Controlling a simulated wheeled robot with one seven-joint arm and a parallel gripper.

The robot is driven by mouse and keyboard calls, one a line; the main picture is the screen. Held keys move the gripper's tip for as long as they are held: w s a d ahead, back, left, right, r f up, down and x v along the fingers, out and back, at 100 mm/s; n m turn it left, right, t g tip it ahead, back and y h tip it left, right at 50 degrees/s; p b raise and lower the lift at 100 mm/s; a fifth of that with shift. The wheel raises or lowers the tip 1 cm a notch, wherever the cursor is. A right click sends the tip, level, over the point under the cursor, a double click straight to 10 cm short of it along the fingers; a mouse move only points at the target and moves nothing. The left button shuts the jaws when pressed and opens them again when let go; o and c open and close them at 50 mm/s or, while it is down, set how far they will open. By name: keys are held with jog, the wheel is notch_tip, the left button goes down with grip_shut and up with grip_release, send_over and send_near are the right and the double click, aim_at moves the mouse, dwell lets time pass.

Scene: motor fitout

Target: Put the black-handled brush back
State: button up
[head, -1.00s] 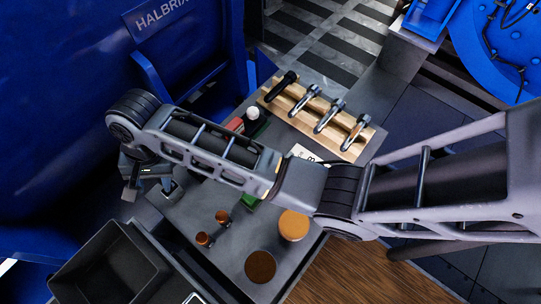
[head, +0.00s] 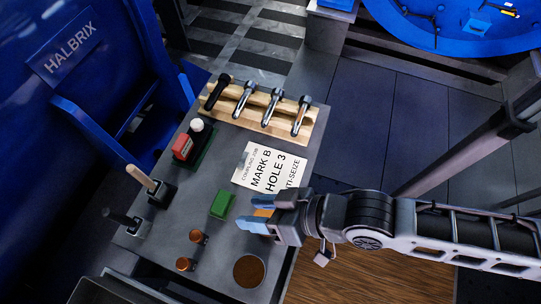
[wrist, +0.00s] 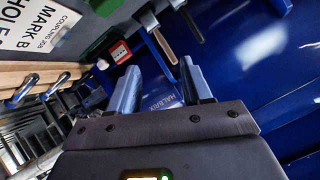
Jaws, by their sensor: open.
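The black-handled brush (head: 121,217) stands tilted in a small dark holder (head: 140,230) at the table's left edge; its bristles are hidden. A wooden-handled brush (head: 141,178) leans in a similar holder (head: 160,193) just behind it. My gripper (head: 258,212) is open and empty, with blue fingers, above the front right of the table, well apart from both brushes. In the wrist view my gripper (wrist: 158,70) shows nothing between its fingers, and both handles appear beyond it, the wooden one (wrist: 160,44) and the dark one (wrist: 192,24).
A wooden rack (head: 264,117) with several tools stands at the back. A printed card (head: 262,172), green block (head: 222,203), red box (head: 182,147), copper-coloured pieces (head: 198,236) and brown disc (head: 250,271) are on the table.

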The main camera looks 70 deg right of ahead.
jog(key=s+d+r+n+t, duration=0.1)
jog(key=s+d+r+n, duration=0.1)
jog(key=s+r, duration=0.2)
jog(key=s+d+r+n+t+h, duration=0.1)
jog(key=s+d+r+n+t, duration=0.1)
jog(key=r, duration=0.8)
jog(key=shift+s+d+r, duration=0.2)
jog(key=shift+s+d, duration=0.6)
jog(key=shift+s, duration=0.4)
